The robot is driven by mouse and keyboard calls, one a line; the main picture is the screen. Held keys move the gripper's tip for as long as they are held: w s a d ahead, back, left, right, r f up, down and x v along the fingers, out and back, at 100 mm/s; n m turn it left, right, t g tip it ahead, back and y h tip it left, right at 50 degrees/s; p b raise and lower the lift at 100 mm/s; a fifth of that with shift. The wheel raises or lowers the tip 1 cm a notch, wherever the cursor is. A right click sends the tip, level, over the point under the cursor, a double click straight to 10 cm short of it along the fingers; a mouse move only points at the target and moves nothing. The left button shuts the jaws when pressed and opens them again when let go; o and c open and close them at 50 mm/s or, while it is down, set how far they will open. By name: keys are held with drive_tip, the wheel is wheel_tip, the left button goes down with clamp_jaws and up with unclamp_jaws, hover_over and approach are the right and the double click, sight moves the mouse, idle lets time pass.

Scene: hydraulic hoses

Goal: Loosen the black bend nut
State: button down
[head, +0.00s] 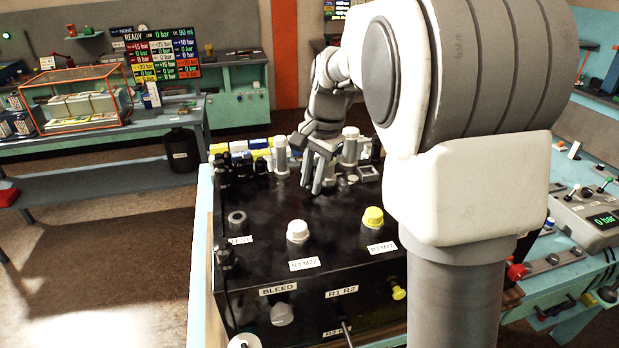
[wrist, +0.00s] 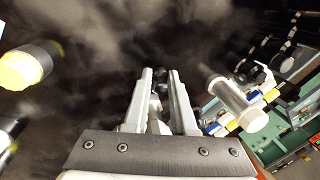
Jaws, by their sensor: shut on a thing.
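My gripper (head: 318,178) reaches down to the top of the black block (head: 262,205) near its back. In the wrist view my gripper (wrist: 160,82) has its two fingers close together around a small dark piece (wrist: 160,88), which I take to be the black bend nut. It is dark on dark, so its shape and how far it is turned cannot be told. In the head view the fingers hide it.
White posts (head: 280,155) stand left and right of my gripper. A white-capped port (head: 297,231) and a yellow-capped port (head: 373,217) stand nearer the front. Several coloured fittings line the back edge. The board (head: 163,56) reads READY and 0 bar.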

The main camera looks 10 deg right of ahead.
drive_tip(key=shift+s+n, duration=0.1)
drive_tip(key=shift+n, duration=0.2)
drive_tip(key=c, duration=0.7)
unclamp_jaws()
drive_tip(key=shift+c, duration=0.2)
wheel_tip(320, 180, up, 17)
drive_tip(key=s+d, duration=0.2)
drive_tip(key=shift+s+d, duration=0.2)
drive_tip(key=shift+s, duration=0.05)
drive_tip(key=s+a+f+n+t, duration=0.1)
drive_tip(key=s+f+n, duration=0.2)
drive_tip(key=s, duration=0.4)
drive_tip(key=s+a+f+n+t+h, duration=0.1)
drive_tip(key=s+f+n, duration=0.2)
drive_tip(key=s+f, duration=0.2)
drive_tip(key=s+a+f+n+t, duration=0.1)
drive_tip(key=s+f+n, duration=0.2)
drive_tip(key=s, duration=0.7)
wheel_tip(320, 180, down, 2)
drive_tip(key=shift+s+a+f+n+t, duration=0.1)
drive_tip(key=shift+s+a+n+t, duration=0.15)
drive_tip(key=shift+s+n+t, duration=0.15)
